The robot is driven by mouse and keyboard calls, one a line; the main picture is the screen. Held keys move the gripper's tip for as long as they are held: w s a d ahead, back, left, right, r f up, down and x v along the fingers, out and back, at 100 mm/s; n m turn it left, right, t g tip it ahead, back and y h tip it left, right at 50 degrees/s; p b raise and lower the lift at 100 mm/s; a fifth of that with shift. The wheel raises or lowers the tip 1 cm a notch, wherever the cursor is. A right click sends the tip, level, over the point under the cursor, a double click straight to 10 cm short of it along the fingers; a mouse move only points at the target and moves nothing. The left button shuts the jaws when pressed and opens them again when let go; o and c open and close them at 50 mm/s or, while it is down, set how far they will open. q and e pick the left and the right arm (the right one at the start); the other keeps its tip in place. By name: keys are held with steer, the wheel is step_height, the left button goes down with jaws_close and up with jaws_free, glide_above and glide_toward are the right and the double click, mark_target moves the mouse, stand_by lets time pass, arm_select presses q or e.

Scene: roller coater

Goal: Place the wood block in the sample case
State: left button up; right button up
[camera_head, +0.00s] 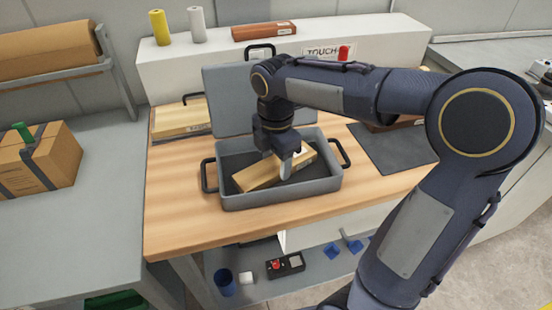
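The sample case (285,196) is a grey box with its lid (225,95) standing open at the back and a black handle at each end. A light wood block (258,175) lies slantwise inside it, within the walls. My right gripper (287,168) points down into the case at the block's right part, with a pale finger in front of the block. The other finger is mostly hidden, so I cannot tell whether it grips the block. My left gripper is not in view.
Another light wood piece (180,119) lies on the wooden table (190,232) left of the lid. A dark mat (393,148) lies to the right. A white ledge (170,78) carries yellow and white rolls and a red button. The table's front left is clear.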

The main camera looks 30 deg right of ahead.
mark_target(276, 164)
steer(key=o, duration=0.4)
steer(key=shift+r, duration=0.25)
step_height(276, 164, up, 11)
steer(key=p, duration=0.2)
steer(key=s+a+f+m+t+y, duration=0.1)
steer(key=s+f+m+t, duration=0.1)
steer(key=s+m, duration=0.3)
steer(key=s+a+f+m+t+y, duration=0.1)
steer(key=s+f+m, duration=0.4)
steer(key=m, duration=0.4)
steer(key=s+a+f+m+t+y, duration=0.1)
steer(key=s+a+f+m+t, duration=0.1)
steer(key=s+m, duration=0.5)
steer(key=shift+f+t+y, duration=0.3)
steer(key=shift+f+y, duration=0.1)
steer(key=shift+f, duration=0.5)
